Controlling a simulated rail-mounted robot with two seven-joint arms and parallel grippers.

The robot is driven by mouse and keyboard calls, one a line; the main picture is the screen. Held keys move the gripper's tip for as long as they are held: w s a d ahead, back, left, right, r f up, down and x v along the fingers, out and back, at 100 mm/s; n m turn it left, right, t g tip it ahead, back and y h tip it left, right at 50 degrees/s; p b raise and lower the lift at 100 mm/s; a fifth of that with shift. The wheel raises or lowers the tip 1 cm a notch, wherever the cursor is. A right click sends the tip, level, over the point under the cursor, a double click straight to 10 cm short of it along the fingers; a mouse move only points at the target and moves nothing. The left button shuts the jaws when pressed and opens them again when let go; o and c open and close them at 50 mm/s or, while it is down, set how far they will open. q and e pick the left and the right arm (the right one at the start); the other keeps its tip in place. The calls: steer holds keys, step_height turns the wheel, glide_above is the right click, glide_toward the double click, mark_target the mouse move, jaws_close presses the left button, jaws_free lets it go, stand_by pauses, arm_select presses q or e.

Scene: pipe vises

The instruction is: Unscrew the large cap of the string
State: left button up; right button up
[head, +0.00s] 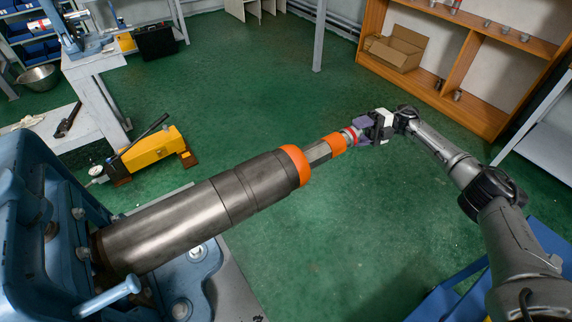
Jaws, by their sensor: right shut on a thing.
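The string (205,213) is a thick dark steel pipe body. It runs from the blue vise (75,225) at the left up toward the middle of the head view. An orange ring (295,165), a narrower grey section (319,152) and a second orange band (335,144) follow along it. A small grey and red end piece (350,136) is at its tip. My right gripper (364,134), with purple fingers, is shut on this end piece. The fingers partly hide it, and I cannot tell whether it is the large cap. My left gripper is not in view.
A yellow hydraulic pump (150,153) with a black lever stands behind the string at left. An orange wooden shelf (455,90) with a cardboard box (394,48) stands at the back right. The green floor (270,80) between them is mostly clear.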

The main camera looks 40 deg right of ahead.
steer(key=shift+w+r+n, duration=0.15)
steer(key=shift+n, duration=0.15)
steer(key=shift+r, duration=0.1)
steer(key=shift+f+b, duration=0.2)
steer(key=shift+b, duration=0.5)
steer(key=n+y+b, duration=0.1)
steer(key=n+b, duration=0.2)
steer(key=b, duration=0.1)
steer(key=shift+n+b, duration=0.9)
steer(key=shift+b, duration=0.1)
steer(key=shift+w+r, duration=0.1)
steer(key=shift+r, duration=0.15)
